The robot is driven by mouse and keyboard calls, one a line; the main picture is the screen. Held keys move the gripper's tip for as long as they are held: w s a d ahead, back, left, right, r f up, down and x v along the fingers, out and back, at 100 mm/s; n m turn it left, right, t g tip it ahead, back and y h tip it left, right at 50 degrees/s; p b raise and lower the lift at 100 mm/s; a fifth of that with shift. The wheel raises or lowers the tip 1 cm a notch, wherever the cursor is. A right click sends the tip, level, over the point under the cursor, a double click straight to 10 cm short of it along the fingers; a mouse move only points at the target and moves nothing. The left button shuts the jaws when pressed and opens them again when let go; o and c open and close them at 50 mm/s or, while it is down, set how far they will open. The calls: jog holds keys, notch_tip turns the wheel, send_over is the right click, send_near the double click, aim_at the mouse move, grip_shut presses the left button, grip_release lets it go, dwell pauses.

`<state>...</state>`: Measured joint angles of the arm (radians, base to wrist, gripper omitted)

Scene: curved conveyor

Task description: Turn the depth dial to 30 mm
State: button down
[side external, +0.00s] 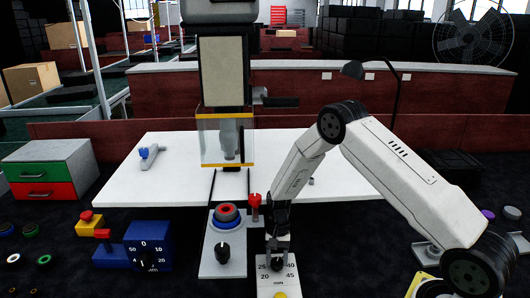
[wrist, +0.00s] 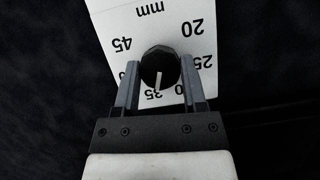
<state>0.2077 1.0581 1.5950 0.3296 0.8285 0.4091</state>
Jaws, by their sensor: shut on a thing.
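The depth dial is a black knob (wrist: 160,66) on a white plate (wrist: 113,26) marked in mm, with 20, 25, 35 and 45 readable in the wrist view. The 30 and 40 marks are partly hidden by my fingers. The knob's white pointer line points down in that view, at about the 35 mark. My gripper (wrist: 160,88) is shut on the knob, one finger on each side. In the side external view my gripper (side external: 277,258) reaches down onto the knob, above the white plate (side external: 278,281) at the front middle.
A grey panel (side external: 223,262) with a red-topped button and a black knob stands just left of my gripper. A red-topped post (side external: 255,206) is close to my wrist. Further left is a blue dial box (side external: 148,246). The white table (side external: 180,185) behind is mostly clear.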

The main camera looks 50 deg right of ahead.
jog(key=n+g+h, duration=0.1)
jog(key=n, duration=0.4)
jog(key=shift+a, duration=0.1)
jog(key=shift+c, duration=0.7)
grip_release()
jog(key=shift+w, duration=0.1)
